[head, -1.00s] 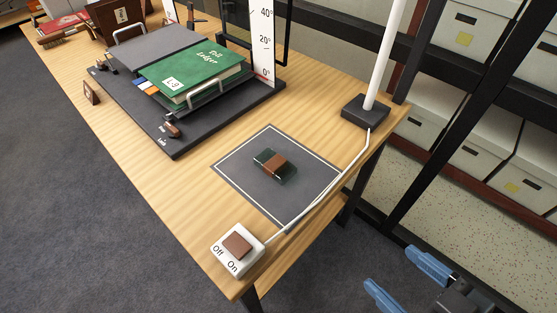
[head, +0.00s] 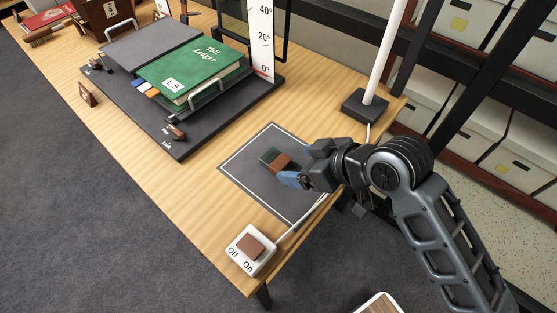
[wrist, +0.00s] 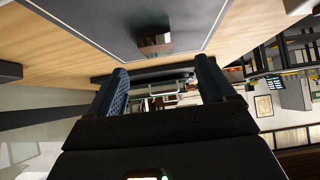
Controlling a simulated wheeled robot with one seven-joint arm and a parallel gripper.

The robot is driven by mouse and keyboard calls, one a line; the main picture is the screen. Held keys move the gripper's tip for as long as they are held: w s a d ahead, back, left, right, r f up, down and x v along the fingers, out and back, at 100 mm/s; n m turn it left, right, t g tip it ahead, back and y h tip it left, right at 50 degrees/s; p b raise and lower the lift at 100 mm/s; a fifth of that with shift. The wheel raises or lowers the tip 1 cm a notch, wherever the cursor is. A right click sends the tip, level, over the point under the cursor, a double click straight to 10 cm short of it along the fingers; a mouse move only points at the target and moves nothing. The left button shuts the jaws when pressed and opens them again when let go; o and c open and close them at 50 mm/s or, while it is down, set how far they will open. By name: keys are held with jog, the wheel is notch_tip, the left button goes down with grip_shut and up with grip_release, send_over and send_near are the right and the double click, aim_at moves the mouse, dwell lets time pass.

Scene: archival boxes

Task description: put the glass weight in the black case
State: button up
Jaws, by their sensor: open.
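The glass weight, a dark green glass block with a brown band (head: 281,163), lies on the grey white-bordered mat (head: 248,175) near the table's end. In the wrist view the weight (wrist: 154,41) shows beyond the fingertips, near the top centre. My gripper (head: 300,166) is just to the right of the weight, over the mat's right part. Its blue-padded fingers stand apart with nothing between them; they also show in the wrist view (wrist: 162,78). I cannot make out a black case with certainty in either view.
A black board (head: 185,143) carries a green ledger (head: 195,72). An On/Off switch box (head: 250,249) sits at the near corner, its white cable running to a lamp base (head: 366,109). A brown box (head: 108,18) stands far back. Shelves with pale boxes (head: 470,127) are at right.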

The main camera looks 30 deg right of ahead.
aim_at(280, 162)
jog(key=x, duration=0.7)
jog(key=shift+d+f+p, duration=0.2)
jog(key=shift+d+p, duration=0.05)
jog(key=shift+p, duration=0.05)
jog(key=shift+c, duration=0.4)
jog(key=shift+r, duration=0.15)
jog(key=c, duration=1.3)
